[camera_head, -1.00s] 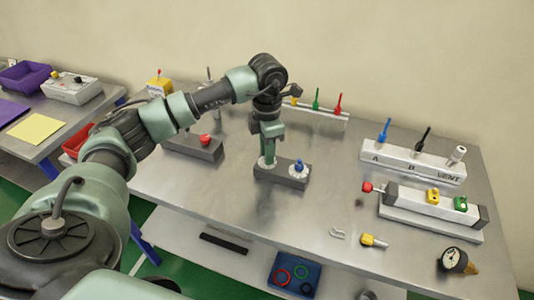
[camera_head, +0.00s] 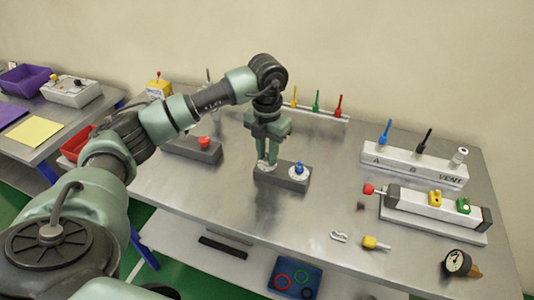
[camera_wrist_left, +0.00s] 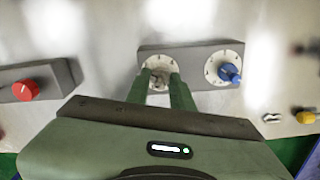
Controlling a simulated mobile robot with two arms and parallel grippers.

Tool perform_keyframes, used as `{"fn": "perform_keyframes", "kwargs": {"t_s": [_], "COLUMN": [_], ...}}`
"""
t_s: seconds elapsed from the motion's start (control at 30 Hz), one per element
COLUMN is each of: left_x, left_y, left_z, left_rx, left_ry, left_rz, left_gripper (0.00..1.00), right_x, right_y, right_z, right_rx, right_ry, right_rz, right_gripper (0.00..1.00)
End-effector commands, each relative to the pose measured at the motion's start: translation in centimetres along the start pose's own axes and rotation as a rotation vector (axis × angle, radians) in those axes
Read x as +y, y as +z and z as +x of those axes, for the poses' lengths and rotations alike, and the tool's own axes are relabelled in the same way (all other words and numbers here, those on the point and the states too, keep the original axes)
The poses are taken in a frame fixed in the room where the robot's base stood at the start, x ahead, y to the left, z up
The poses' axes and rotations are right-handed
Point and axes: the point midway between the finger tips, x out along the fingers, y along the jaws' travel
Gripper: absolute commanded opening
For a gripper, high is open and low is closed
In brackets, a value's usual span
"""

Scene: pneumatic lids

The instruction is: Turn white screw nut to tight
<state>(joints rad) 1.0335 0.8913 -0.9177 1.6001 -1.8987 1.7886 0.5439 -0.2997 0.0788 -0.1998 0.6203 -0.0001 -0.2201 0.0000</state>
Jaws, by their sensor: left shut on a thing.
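A grey block (camera_head: 283,180) sits on the steel table with two white dials on its top. My left gripper (camera_head: 267,162) points down at the left dial, its fingers shut on the white screw nut at the dial's centre. In the left wrist view the left gripper (camera_wrist_left: 160,82) has a finger on each side of the white nut (camera_wrist_left: 157,83); the fingers hide part of it. The right dial carries a blue nut (camera_head: 299,166), which also shows in the left wrist view (camera_wrist_left: 229,73). My right gripper is not in view.
A block with a red knob (camera_head: 204,142) stands left of the grey block. Colored levers stand behind. A white valve block (camera_head: 412,165), a cylinder unit (camera_head: 420,205) and a gauge (camera_head: 458,262) are at right.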

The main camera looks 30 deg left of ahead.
Motion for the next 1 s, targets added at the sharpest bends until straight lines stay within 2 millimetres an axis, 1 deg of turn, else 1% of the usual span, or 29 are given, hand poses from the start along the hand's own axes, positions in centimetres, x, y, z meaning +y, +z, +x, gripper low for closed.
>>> {"fn": "perform_keyframes", "kwargs": {"t_s": [0.03,0.43,0.47,0.5,0.53,0.87,1.0], "left_x": [0.1,0.1,0.1,0.1,0.1,0.0,0.0], "left_y": [0.2,0.2,0.2,0.2,0.2,0.1,0.2], "left_z": [-0.3,-0.3,-0.3,-0.3,-0.3,-0.3,-1.6], "left_rx": [-0.007,-0.008,-0.009,-0.009,-0.008,-0.004,-0.007], "left_ry": [0.000,0.000,0.000,0.000,0.000,0.000,0.000], "left_rz": [-0.007,-0.013,-0.013,-0.012,-0.012,-0.010,-0.010], "left_gripper": [0.00,0.00,0.28,0.39,0.45,0.45,0.45], "right_x": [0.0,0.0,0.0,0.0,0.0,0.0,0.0], "right_y": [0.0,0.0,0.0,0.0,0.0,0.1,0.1], "right_z": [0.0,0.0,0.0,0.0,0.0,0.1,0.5], "right_rx": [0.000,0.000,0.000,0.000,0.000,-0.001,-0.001], "right_ry": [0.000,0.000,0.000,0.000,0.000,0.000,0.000], "right_rz": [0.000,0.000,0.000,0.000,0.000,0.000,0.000], "right_gripper": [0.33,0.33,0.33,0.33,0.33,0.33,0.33]}}
